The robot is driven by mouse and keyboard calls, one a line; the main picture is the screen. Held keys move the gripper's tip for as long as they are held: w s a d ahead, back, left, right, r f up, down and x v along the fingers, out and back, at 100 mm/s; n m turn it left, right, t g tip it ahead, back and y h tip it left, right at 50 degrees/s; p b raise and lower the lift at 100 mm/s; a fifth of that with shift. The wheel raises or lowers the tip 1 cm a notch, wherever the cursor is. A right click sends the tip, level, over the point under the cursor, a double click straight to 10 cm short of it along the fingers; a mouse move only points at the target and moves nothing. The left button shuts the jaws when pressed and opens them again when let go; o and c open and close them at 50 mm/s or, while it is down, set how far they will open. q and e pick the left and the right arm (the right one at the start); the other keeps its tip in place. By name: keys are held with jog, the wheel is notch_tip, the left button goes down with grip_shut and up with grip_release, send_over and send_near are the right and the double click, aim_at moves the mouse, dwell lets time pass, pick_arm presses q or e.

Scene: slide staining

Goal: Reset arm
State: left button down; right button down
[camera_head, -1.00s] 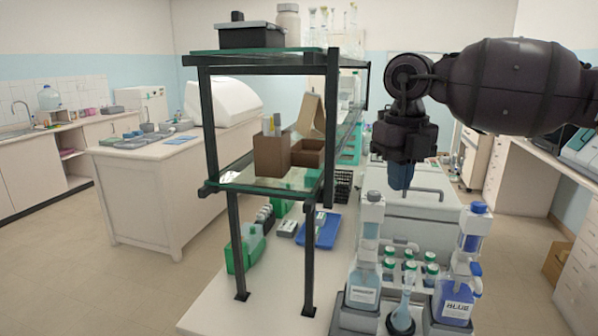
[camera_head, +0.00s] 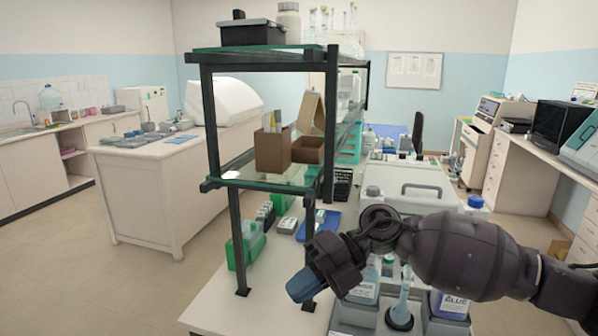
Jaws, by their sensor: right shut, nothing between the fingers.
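My right arm comes in from the lower right and reaches left across the front of the bench. My right gripper (camera_head: 303,285) has blue fingertips and points down and left, in front of the bench top. It is shut and empty. The arm hides part of the wash bottles and the capped small bottles behind it. A bottle labelled blue (camera_head: 452,304) and a bottle with a pale label (camera_head: 364,290) show below and beside the arm. My left gripper is not in view.
A black-framed shelf (camera_head: 214,130) with glass boards stands left of the gripper, holding brown boxes (camera_head: 272,150). A green rack (camera_head: 240,250) and a blue tray (camera_head: 318,226) lie beneath. A white box with a handle (camera_head: 400,180) is behind the arm. Open floor (camera_head: 130,290) lies left.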

jog(key=s+d+f+m+t+h+b, duration=0.1)
jog(key=d+f+m+t+h, duration=0.1)
jog(key=d+f+m+t, duration=0.8)
jog(key=s+d+f+m+t+h, duration=0.15)
jog(key=d+f+m+t, duration=0.25)
jog(key=f+m+t, duration=1.25)
jog(key=s+d+f+m+g+h, duration=0.4)
jog(key=s+d+m+g, duration=0.1)
jog(key=s+d+m, duration=0.1)
jog(key=s+d+f+m+g+h, duration=0.4)
jog(key=s+d+f+m, duration=0.1)
jog(key=s, duration=0.4)
jog(key=shift+s+d+f+m+g+b, duration=0.2)
jog(key=shift+d+m+g+b, duration=0.25)
jog(key=shift+d, duration=0.75)
jog(key=shift+h, duration=0.25)
